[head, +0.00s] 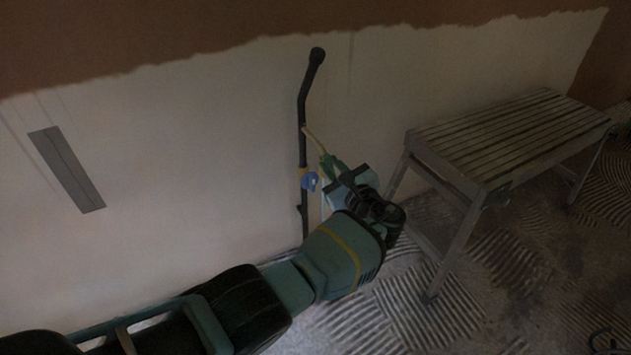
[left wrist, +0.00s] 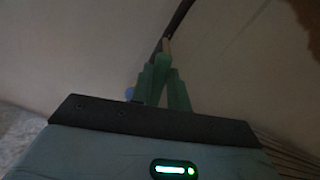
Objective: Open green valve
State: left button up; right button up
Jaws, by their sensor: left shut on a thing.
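A dark pipe (head: 302,110) runs up the wall, its bent top ending in a rounded black end. A thin pale, yellowish lever (head: 313,137) slants down and right from the pipe; its colour is hard to tell in the dim light, and I cannot make out a clearly green valve. My left gripper (head: 326,161) is shut on the lower end of this lever, right of the pipe. In the left wrist view the green fingers (left wrist: 164,66) meet around the lever, whose tan end (left wrist: 167,44) shows above them. My right gripper is not in view.
A blue knob (head: 309,181) sits on the pipe just below and left of my left gripper. A slatted bench (head: 508,140) stands close on the right. A grey plate (head: 67,170) is on the wall at left. The ridged floor between is bare.

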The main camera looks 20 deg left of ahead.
pick_arm(q)
jog(key=shift+w+d+m, duration=0.2)
jog(key=shift+d+m, duration=0.05)
jog(key=shift+m, duration=0.45)
jog(key=shift+w+d+m+b, duration=0.15)
jog(key=shift+m, duration=0.45)
jog(key=shift+w+d+m+b, duration=0.1)
jog(key=shift+w+m+b, duration=0.05)
jog(key=shift+m, duration=0.45)
jog(key=o, duration=0.8)
jog(key=shift+r, duration=0.1)
